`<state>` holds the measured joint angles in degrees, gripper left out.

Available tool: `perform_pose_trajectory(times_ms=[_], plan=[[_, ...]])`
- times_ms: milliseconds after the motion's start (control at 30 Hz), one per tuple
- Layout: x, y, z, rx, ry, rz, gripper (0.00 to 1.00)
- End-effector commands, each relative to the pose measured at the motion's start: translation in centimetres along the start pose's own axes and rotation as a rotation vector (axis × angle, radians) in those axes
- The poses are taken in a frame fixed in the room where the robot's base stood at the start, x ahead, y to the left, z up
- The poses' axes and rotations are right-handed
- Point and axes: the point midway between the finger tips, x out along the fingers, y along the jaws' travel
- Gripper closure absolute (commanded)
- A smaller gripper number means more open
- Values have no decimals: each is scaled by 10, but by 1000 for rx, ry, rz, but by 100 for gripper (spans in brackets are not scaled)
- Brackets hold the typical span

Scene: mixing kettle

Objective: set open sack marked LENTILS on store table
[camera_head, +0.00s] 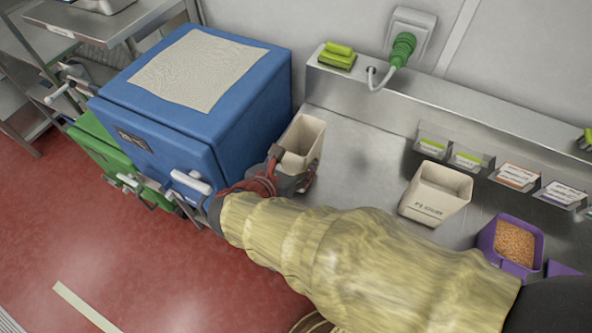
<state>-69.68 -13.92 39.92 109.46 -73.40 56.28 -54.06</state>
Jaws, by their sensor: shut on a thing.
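My gripper (290,178), at the end of my yellow-sleeved arm, is shut on a beige open sack (308,137). The sack stands upright with its open mouth facing up. It is at the left end of the steel counter (365,151), close beside the blue box. My fingers hide its lower part, so I cannot tell whether its base touches the counter. No marking shows on its visible side. A second beige open sack (437,193) stands on the counter to the right.
A large blue box (195,100) with a pale mat on top stands left of the held sack. A purple bin (515,243) of orange-brown grains is at right. Label holders (467,158) and a green plug (402,50) line the back. Steel shelving (95,25) stands upper left.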

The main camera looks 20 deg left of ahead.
Motion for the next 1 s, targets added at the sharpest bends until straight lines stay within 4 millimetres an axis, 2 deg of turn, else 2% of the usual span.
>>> perform_pose_trajectory(times_ms=[33,133,533,567,867,1000], plan=[[8,-1,-12,-2,1,-1,100],[14,-1,-22,-3,1,0,100],[15,-1,-24,-2,1,0,100],[15,-1,-24,-2,1,0,48],[15,-1,-23,-1,1,0,31],[15,-1,-23,-1,1,0,31]])
